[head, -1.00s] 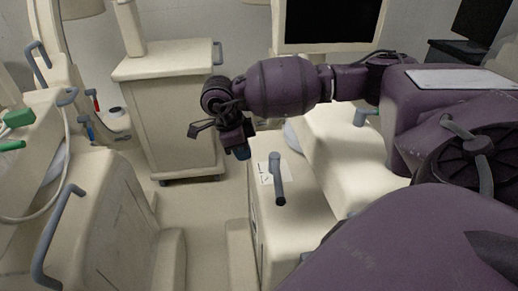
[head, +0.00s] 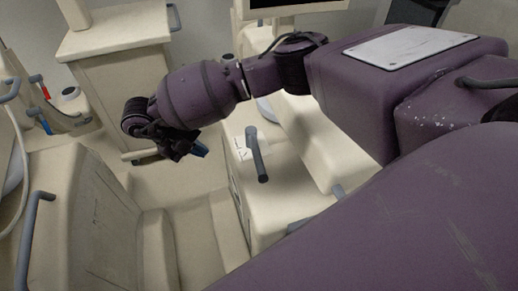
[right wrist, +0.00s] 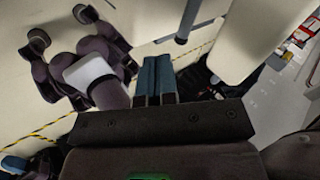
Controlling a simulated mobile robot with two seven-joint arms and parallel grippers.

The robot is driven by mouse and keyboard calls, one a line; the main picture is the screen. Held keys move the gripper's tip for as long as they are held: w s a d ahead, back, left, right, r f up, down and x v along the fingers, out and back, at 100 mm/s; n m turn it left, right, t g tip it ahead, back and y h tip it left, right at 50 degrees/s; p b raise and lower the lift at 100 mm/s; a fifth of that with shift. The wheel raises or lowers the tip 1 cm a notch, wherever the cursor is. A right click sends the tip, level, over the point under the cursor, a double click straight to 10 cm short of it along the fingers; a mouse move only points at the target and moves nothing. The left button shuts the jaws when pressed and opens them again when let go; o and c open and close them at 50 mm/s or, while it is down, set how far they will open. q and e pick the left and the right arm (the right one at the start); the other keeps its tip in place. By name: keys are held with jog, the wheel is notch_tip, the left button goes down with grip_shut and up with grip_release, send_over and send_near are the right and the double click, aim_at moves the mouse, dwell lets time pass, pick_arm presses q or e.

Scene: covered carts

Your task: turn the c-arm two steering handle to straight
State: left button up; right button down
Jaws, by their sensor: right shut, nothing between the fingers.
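The steering handle (head: 257,155) is a grey bar on the cream top of a cart right of the middle in the head view. It points toward me, its near end slightly right, beside a small white label with dark marks. My right gripper (head: 197,150) is left of the handle, apart from it. Its blue fingers are shut and hold nothing; they also show side by side in the right wrist view (right wrist: 157,78). A grey bar on a cream surface shows above them there; I cannot tell if it is the same handle. My left gripper is not seen in the head view.
A cream cabinet cart (head: 120,70) stands at the back left. Another cream cart with a grey side handle (head: 32,235) is at the left. A strip of floor lies between the carts. My purple right arm covers much of the right side.

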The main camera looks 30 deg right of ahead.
aim_at(256, 157)
pick_arm(q)
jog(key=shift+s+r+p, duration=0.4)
jog(key=shift+p, duration=0.7)
pick_arm(e)
jog(key=s+d+f+m, duration=0.3)
jog(key=d+f, duration=0.5)
jog(key=d, duration=0.3)
jog(key=shift+s+m+h, duration=0.3)
jog(key=shift+m, duration=0.4)
jog(key=shift+d, duration=0.1)
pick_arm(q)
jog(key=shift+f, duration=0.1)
